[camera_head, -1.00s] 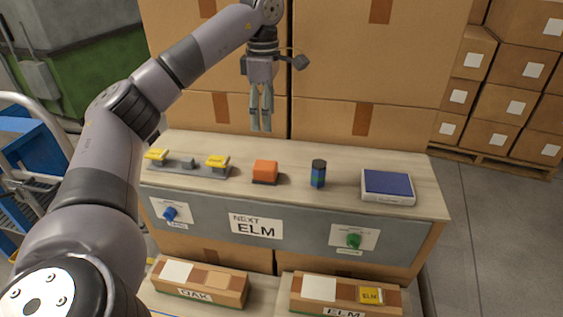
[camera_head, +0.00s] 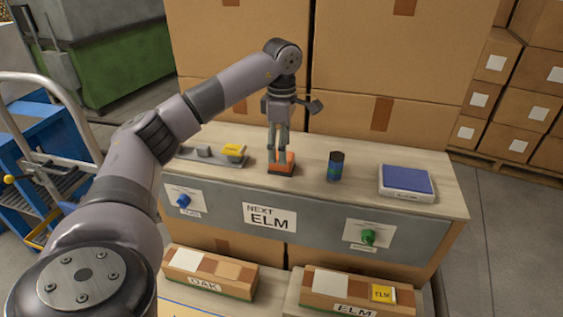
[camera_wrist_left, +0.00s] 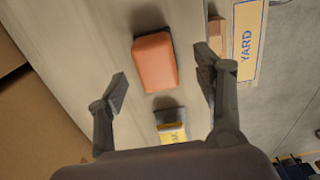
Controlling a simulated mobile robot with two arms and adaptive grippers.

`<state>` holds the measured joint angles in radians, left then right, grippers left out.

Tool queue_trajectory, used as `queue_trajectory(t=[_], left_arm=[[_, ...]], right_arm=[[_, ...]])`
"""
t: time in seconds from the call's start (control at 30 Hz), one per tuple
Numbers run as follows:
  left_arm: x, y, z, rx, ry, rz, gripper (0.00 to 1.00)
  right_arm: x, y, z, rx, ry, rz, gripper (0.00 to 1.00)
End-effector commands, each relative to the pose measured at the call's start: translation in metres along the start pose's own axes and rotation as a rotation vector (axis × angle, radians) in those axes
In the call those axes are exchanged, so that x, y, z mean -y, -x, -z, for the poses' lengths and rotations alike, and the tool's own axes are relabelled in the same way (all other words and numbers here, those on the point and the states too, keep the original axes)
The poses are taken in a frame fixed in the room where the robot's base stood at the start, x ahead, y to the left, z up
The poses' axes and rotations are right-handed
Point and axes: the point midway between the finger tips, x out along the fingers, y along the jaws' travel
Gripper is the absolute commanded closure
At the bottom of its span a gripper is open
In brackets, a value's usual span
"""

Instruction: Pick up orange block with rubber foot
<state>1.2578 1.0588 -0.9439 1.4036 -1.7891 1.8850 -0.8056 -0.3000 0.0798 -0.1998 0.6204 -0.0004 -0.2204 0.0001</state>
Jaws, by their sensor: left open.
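The orange block (camera_head: 283,165) with a dark foot sits on the wooden bench top, in the middle of the head view. It also shows in the left wrist view (camera_wrist_left: 155,62), ahead of the fingers and roughly between their lines. I cannot tell whether a finger touches the block. My right gripper is not in view.
A grey rack with a yellow-topped stamp (camera_head: 234,150) stands left of the block. A dark blue cylinder (camera_head: 335,167) and a blue-topped pad (camera_head: 405,182) stand to its right. OAK (camera_head: 210,272) and ELM (camera_head: 347,292) boxes lie below the front panel. Cartons rise behind the bench.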

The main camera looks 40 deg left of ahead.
Motion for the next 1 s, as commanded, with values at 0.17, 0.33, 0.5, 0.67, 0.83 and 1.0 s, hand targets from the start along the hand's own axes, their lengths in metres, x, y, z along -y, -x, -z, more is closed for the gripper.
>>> queue_trajectory(t=[0.17,0.33,0.5,0.67,0.83,1.0], left_arm=[[-0.004,-0.027,0.003,-0.004,0.001,0.006,0.38],[-0.004,-0.044,0.003,-0.002,0.001,0.002,0.38],[-0.004,-0.045,0.003,-0.001,0.0,0.001,0.38],[-0.004,-0.045,0.002,-0.001,0.0,0.001,0.44],[-0.004,-0.045,0.002,-0.001,0.0,0.001,0.56],[-0.004,-0.045,0.002,-0.001,0.0,0.002,0.67]], right_arm=[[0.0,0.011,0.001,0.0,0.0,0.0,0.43],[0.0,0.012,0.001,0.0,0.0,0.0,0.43],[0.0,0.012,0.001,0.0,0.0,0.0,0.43],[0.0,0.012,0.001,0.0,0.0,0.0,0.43],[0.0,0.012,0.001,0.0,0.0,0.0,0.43],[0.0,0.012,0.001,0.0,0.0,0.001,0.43]])
